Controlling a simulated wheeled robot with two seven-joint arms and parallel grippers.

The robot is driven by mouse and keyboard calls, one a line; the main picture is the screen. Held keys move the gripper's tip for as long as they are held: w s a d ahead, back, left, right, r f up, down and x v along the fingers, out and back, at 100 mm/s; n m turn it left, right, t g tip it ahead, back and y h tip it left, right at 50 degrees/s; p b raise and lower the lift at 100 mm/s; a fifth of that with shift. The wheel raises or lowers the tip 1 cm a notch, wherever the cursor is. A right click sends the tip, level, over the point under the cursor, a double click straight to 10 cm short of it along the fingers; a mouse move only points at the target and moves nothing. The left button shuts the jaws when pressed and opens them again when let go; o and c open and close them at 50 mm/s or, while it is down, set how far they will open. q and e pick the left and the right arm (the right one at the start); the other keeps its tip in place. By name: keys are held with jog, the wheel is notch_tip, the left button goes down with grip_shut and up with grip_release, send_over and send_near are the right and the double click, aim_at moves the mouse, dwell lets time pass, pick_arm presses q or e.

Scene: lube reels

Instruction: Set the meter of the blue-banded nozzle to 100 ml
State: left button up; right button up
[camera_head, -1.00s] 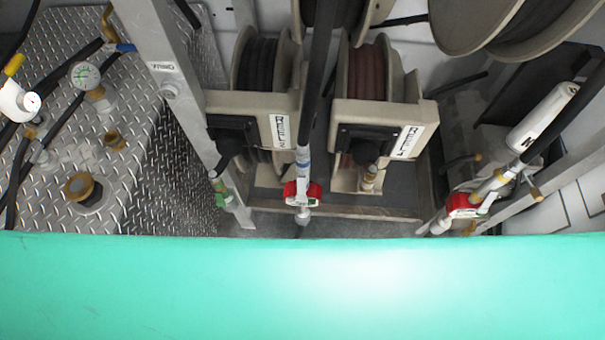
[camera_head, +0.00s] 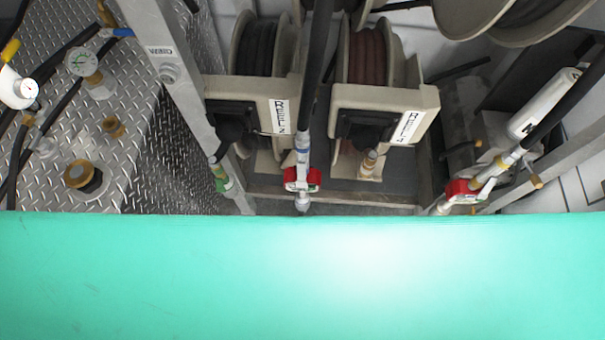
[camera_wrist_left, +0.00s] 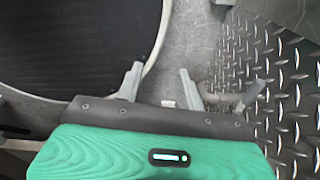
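The blue-banded nozzle (camera_head: 302,158) hangs upright from a black hose in the middle of the head view, in front of the two lower reels. Its blue band sits above a red-sided meter (camera_head: 315,180). The meter's reading is too small to read. My left gripper (camera_wrist_left: 160,82) shows in the left wrist view with its two grey fingers apart and nothing visibly held between them. No nozzle is recognisable in that view. Neither gripper shows in the head view, so I cannot tell the left gripper's distance from the nozzle.
A yellow-banded nozzle with a red meter (camera_head: 460,190) hangs at the right, and a green nozzle (camera_head: 220,176) at the left by a grey post (camera_head: 165,70). A diamond-plate tank top (camera_head: 130,150) with gauges fills the left. A teal part of mine covers the bottom.

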pick_arm(q)
grip_shut()
jog(key=shift+s+a, duration=0.1)
jog(key=shift+a, duration=0.05)
dwell(1.5)
